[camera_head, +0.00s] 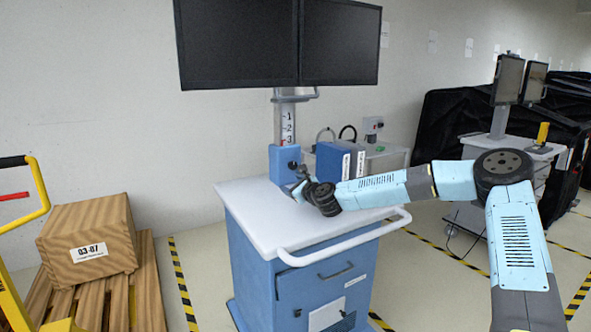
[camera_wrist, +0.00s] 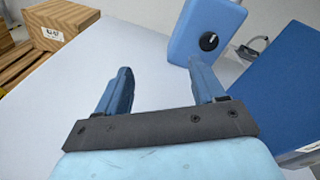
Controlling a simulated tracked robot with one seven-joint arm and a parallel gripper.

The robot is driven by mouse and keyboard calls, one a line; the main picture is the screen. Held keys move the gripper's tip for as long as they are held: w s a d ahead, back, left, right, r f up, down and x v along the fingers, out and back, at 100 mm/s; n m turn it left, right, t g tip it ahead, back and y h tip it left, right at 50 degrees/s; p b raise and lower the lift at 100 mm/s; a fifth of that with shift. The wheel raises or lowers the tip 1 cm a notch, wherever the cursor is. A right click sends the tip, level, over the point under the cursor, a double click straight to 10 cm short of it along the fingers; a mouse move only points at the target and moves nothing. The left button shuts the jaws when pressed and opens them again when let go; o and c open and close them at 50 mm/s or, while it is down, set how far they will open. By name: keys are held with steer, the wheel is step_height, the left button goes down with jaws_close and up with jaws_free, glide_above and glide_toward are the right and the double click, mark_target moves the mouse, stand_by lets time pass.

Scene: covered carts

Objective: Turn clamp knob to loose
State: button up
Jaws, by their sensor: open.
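The clamp knob (camera_wrist: 209,41) is a round black knob with a light pointer mark, on the face of a blue clamp block (camera_wrist: 190,28). In the head view the knob (camera_head: 292,165) shows small on the blue block (camera_head: 280,158) at the foot of the monitor column. My gripper (camera_wrist: 160,78) is open and empty, its two blue fingers apart. The knob lies beyond the right finger and apart from it. In the head view my gripper (camera_head: 300,183) is just in front of the block, above the white cart top (camera_head: 245,205).
Two dark monitors (camera_head: 280,42) hang above. A white handrail (camera_head: 340,243) runs along the cart's front. A wooden crate (camera_head: 88,238) on a pallet stands at left. The cart top's left is clear.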

mark_target(294, 166)
steer(key=w+d+m+t+h, duration=0.1)
steer(key=w+d+m, duration=0.1)
steer(key=m, duration=0.1)
steer(key=w+d+m+t+h, duration=0.1)
steer(key=w+d+m, duration=0.2)
steer(key=shift+d+t, duration=0.15)
steer(key=shift+t, duration=0.15)
steer(key=x, duration=1.3)
steer(key=shift+w+f, duration=0.1)
steer(key=shift+w, duration=0.3)
steer(key=c, duration=1.1)
steer(key=shift+o, duration=0.2)
